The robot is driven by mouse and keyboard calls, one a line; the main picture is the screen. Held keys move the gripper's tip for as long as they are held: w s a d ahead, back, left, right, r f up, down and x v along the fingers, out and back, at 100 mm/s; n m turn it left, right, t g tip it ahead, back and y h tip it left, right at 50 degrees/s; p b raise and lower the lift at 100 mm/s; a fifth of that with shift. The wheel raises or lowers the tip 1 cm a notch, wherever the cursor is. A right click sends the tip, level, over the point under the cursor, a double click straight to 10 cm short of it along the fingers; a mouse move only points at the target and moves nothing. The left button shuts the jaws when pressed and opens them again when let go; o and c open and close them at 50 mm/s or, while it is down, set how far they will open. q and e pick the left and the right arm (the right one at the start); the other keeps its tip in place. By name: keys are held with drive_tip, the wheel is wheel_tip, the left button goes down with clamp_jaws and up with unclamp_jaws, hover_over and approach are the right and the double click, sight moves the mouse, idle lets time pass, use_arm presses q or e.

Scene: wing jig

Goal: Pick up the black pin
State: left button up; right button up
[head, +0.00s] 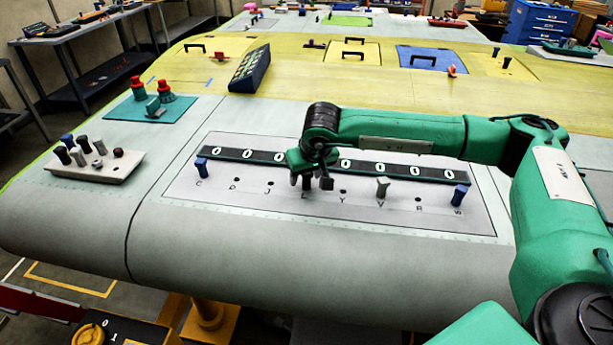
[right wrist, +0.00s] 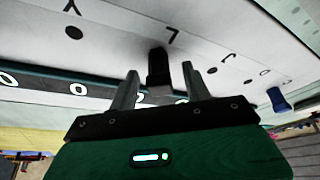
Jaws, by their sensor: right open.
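A black pin (head: 307,183) stands upright in the pale plate (head: 230,185) beside the letter L. It is partly hidden by my right gripper (head: 318,176) in the head view. In the right wrist view the black pin (right wrist: 158,68) shows between the two fingertips of my right gripper (right wrist: 160,76), which is open and points down at it. I cannot tell whether a finger touches it. More dark pins (head: 62,155) stand in a light tray (head: 112,172) at the left. My left gripper is not in view.
On the same plate stand a blue pin (head: 201,168) at the left, a grey pin (head: 382,187) and another blue pin (head: 460,195) at the right. A dark strip with white ovals (head: 245,155) runs behind them.

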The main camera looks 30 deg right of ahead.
clamp_jaws()
